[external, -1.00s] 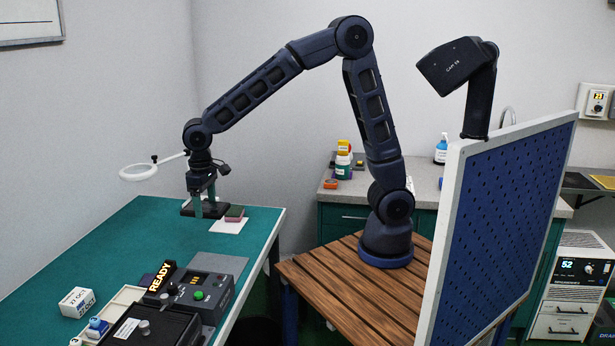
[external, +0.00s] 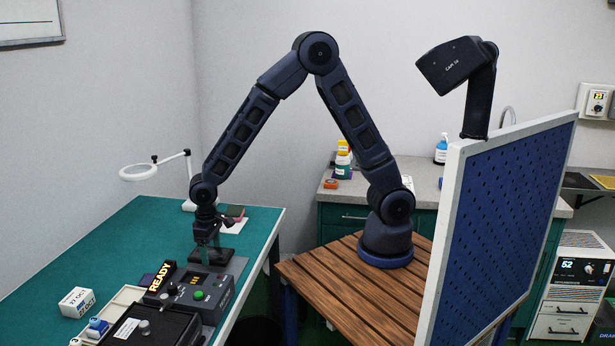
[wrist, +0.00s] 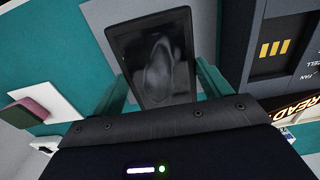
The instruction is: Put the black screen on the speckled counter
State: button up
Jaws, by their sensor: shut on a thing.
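The black screen (wrist: 155,55) is a flat dark panel with a glossy face, held between the green fingers of my gripper (wrist: 165,88) in the wrist view. In the external view, the screen (external: 220,257) is low over the grey mat, beside the READY device, and my gripper (external: 208,256) points down at it. I cannot tell whether the screen touches the mat. The speckled counter (external: 425,178) is the grey top over green cabinets against the back wall, right of the green table and behind my arm's base.
The READY device (external: 195,290) stands close in front of my gripper. A magnifier lamp (external: 138,172) and a pink-green block (external: 235,211) on white paper are behind it. The counter holds bottles (external: 343,160) and an orange item (external: 331,184). A blue pegboard (external: 505,220) stands at right.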

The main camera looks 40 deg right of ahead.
aim_at(212, 253)
jog(key=shift+f, duration=2.2)
jog(key=o, duration=1.1)
jog(key=shift+f, duration=0.15)
notch_tip(212, 253, up, 12)
jog(key=shift+r, duration=0.15)
